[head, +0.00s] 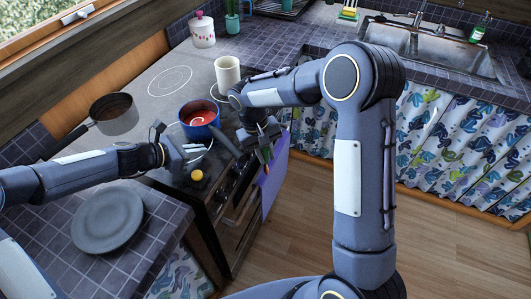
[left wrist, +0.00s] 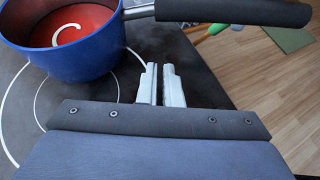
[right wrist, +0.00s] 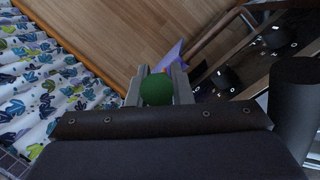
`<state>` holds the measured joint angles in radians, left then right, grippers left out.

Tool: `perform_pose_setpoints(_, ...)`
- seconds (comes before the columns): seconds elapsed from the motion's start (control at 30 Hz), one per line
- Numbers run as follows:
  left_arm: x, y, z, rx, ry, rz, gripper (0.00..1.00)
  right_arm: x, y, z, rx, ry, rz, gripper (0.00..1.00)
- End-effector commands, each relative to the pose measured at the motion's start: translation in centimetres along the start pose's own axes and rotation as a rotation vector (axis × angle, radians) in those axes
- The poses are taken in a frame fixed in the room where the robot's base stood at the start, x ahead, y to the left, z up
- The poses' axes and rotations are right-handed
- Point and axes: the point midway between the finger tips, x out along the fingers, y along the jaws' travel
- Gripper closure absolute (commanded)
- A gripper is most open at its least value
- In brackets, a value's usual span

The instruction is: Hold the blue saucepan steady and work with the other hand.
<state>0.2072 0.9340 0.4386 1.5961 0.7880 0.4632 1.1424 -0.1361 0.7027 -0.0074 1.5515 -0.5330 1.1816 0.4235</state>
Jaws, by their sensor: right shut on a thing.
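The blue saucepan (head: 198,131) stands on the stove with red contents showing inside; its dark handle points toward the front right. In the left wrist view the pan (left wrist: 85,62) is at the upper left, and its handle (left wrist: 235,12) crosses above my fingertips. My left gripper (head: 186,153) is just in front of the pan, apart from the handle; its fingers (left wrist: 160,72) are close together with a narrow gap and nothing visible between. My right gripper (head: 264,148) is right of the pan, shut on a green-ended thing (right wrist: 157,90), mostly hidden by the fingers.
A grey pan (head: 115,120) stands on the stove's left, with a white mug (head: 227,75) and white jar (head: 202,32) behind. A grey plate (head: 107,220) lies on the left counter. A purple cloth (head: 272,185) hangs at the oven front. Open floor (head: 300,220) lies to the right.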

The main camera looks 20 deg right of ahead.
Motion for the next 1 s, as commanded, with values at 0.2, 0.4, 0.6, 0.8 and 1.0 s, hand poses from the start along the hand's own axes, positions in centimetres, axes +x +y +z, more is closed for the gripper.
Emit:
perform_pose_setpoints(0.2,0.00,0.00,0.00,0.000,0.000,0.000,0.65,-0.01,0.00,0.00,0.000,0.000,0.000,1.00)
perform_pose_setpoints(0.4,0.00,0.00,0.00,0.000,0.000,0.000,0.39,-0.01,0.00,0.00,0.000,0.000,0.000,1.00)
perform_pose_setpoints(0.6,0.00,0.00,0.00,0.000,0.000,0.000,0.27,-0.01,0.00,0.00,0.000,0.000,0.000,1.00)
perform_pose_setpoints(0.8,0.00,0.00,0.00,0.000,0.000,0.000,0.42,-0.01,0.00,0.00,0.000,0.000,0.000,1.00)
perform_pose_setpoints(1.0,-0.21,-0.03,-0.04,0.014,-0.003,0.001,0.52,-0.01,0.01,-0.01,0.000,0.000,0.000,1.00)
